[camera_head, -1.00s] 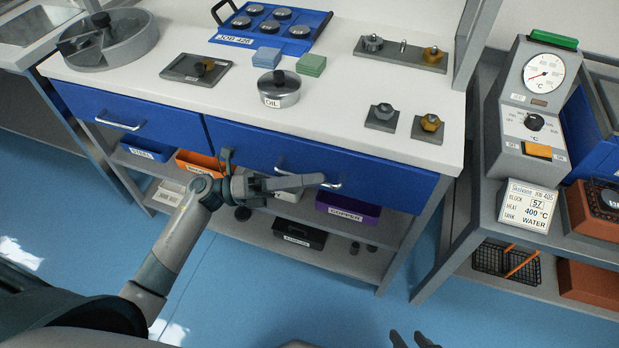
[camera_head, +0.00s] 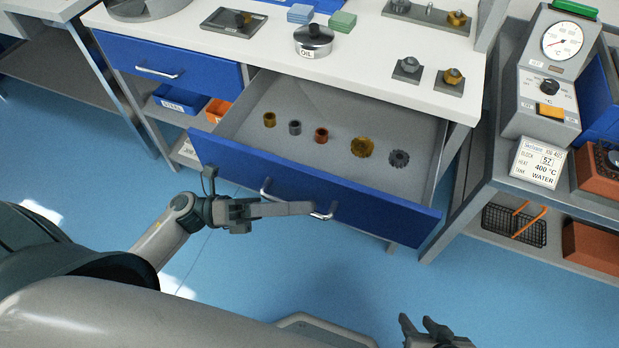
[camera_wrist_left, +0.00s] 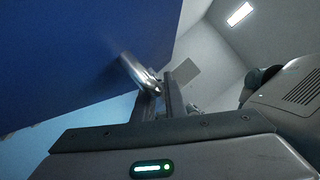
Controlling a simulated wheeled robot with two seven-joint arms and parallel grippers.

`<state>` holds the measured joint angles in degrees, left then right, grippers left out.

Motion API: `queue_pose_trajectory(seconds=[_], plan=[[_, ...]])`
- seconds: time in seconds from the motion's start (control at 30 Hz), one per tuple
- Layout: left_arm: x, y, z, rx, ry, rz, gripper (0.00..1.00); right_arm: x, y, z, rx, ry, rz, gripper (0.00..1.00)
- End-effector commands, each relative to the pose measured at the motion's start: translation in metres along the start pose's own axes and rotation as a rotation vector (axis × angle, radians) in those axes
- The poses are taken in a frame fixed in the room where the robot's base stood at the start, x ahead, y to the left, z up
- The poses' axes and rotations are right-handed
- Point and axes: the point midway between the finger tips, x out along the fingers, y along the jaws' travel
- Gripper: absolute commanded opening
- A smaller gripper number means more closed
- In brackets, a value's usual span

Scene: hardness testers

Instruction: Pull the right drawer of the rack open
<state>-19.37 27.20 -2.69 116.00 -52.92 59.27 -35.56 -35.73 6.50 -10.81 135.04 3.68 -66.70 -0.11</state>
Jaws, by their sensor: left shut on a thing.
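The right drawer (camera_head: 310,195) of the rack is pulled well out, its blue front standing away from the rack and its grey interior showing. A silver bar handle (camera_head: 266,188) crosses its front and also shows in the left wrist view (camera_wrist_left: 133,70). My left gripper (camera_head: 312,209) is shut on this handle, its fingers hiding the handle's middle. In the left wrist view the fingers (camera_wrist_left: 160,98) meet at the handle beside the blue front (camera_wrist_left: 75,55). My right gripper (camera_head: 425,328) is at the bottom edge, empty, fingers apart, away from the drawer.
Several small rings and gears (camera_head: 362,147) lie in the drawer. The left drawer (camera_head: 170,68) is shut. The worktop (camera_head: 375,58) holds an oil pot (camera_head: 313,42) and metal parts. A shelf unit with a dial tester (camera_head: 550,75) stands at right. Blue floor (camera_head: 290,270) is clear in front.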

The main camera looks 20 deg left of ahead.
Motion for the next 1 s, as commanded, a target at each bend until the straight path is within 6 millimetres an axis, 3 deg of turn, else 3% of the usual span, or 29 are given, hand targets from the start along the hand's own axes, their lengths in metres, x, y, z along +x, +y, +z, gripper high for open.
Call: queue_pose_trajectory(seconds=[0.1, 0.3, 0.8, 0.83, 0.9, 1.0], plan=[[-0.009, -0.014, -0.021, -0.005, 0.001, 0.003, 0.0, -0.001, 0.001, -0.001, 0.0, -0.01, 0.004, 0.36], [-0.017, -0.029, -0.041, -0.002, 0.001, 0.001, 0.0, -0.001, 0.001, 0.001, 0.003, -0.022, 0.004, 0.36], [-0.02, -0.034, -0.048, 0.0, 0.0, 0.001, 0.0, -0.001, 0.001, 0.002, 0.002, -0.028, 0.006, 0.36], [-0.02, -0.034, -0.048, 0.0, 0.0, 0.001, 0.16, -0.001, 0.002, 0.003, 0.002, -0.028, 0.006, 0.36], [-0.02, -0.034, -0.048, 0.0, 0.0, 0.0, 0.3, -0.001, 0.002, 0.003, 0.002, -0.028, 0.006, 0.36], [-0.02, -0.034, -0.048, 0.0, 0.0, 0.0, 0.3, -0.001, 0.002, 0.003, 0.001, -0.028, 0.007, 0.36]])
